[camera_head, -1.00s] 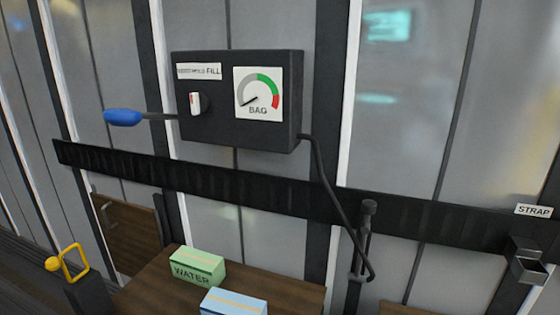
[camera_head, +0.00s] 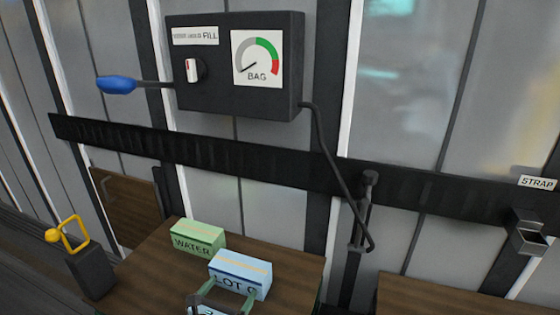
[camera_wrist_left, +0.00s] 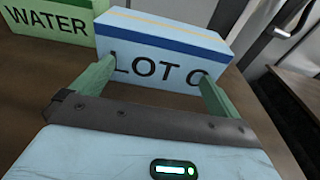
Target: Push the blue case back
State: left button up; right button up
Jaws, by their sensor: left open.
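The blue case (camera_head: 240,273), a light-blue box lettered LOT with a last letter partly hidden, stands on a brown table beside the green WATER box (camera_head: 197,240). It also fills the upper middle of the left wrist view (camera_wrist_left: 165,52). My left gripper (camera_head: 228,293) is open, at the near face of the case. Its two green fingers (camera_wrist_left: 156,76) point at that face, one toward each side, and overlap its lower edge in the picture. I cannot tell whether they touch it. My right gripper is not in view.
The brown table (camera_head: 160,285) has bare wood left of the boxes and behind them. A black control box (camera_head: 235,65) with a gauge and blue-ended lever hangs above on the wall. A dark rail (camera_head: 200,158) crosses behind. A yellow-handled post (camera_head: 88,270) stands at left.

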aim_at(234, 282)
pick_arm(q)
jog(key=shift+r+b+x, duration=0.2)
jog(key=shift+b+x, duration=0.25)
jog(key=shift+x, duration=0.8)
jog(key=shift+r+b+x, duration=0.2)
jog(key=shift+b+x, duration=0.25)
jog(key=shift+x, duration=0.75)
jog(key=shift+b+x, duration=0.45)
jog(key=shift+x, duration=0.75)
jog(key=shift+p+v, duration=0.5)
jog(key=shift+v, duration=0.7)
jog(key=shift+f+p+v, duration=0.2)
jog(key=shift+p+v, duration=0.15)
jog(key=shift+v, duration=0.8)
jog(key=shift+f+p+v, duration=0.15)
jog(key=shift+p+v, duration=0.15)
jog(key=shift+v, duration=0.85)
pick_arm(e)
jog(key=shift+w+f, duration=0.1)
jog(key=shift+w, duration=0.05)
